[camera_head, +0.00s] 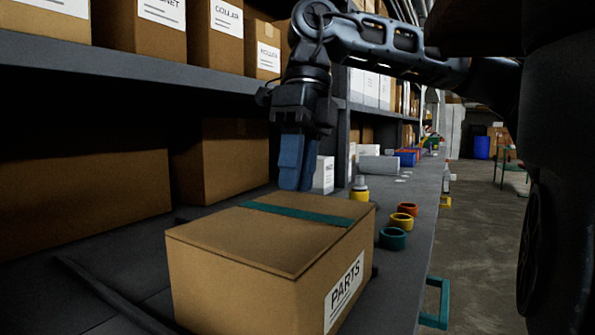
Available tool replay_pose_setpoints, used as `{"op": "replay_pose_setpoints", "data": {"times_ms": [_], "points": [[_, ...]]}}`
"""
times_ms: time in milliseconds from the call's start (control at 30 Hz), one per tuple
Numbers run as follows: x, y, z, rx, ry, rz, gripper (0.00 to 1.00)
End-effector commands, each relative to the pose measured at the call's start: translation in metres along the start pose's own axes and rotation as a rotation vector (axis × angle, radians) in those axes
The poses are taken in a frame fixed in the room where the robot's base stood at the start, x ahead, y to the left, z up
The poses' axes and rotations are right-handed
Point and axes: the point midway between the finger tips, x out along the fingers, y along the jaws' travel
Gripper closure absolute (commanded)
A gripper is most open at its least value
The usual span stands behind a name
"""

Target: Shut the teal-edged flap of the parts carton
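The parts carton (230,291) is a brown box with a white PARTS label, standing on the grey shelf in the foreground. Its flap (255,237), with the teal edge (297,212), lies flat or nearly flat over the top. The teal edge runs across the top toward the far side, with a strip of brown cardboard beyond it. My gripper (293,187) points down at the far side of the carton. Its blue fingers are together with nothing seen between them. Their tips are close to the carton's far edge; I cannot tell whether they touch it.
Orange (401,221) and teal (392,238) rings and a yellow-based bottle (359,189) stand right of the carton. A large brown box (222,160) stands behind it on the left. An upper shelf (130,70) with cartons overhangs. The floor aisle (480,240) at right is mostly clear.

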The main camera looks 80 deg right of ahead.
Motion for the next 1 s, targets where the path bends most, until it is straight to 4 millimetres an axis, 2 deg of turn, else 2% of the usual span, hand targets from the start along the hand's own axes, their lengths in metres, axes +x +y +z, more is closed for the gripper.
{"op": "replay_pose_setpoints", "data": {"times_ms": [333,800,1000], "points": [[-0.010,0.001,0.000,0.001,-0.002,0.000,0.69],[-0.074,0.001,0.000,0.001,-0.001,0.000,0.69],[-0.079,0.000,0.000,0.000,-0.001,0.000,0.69]]}}
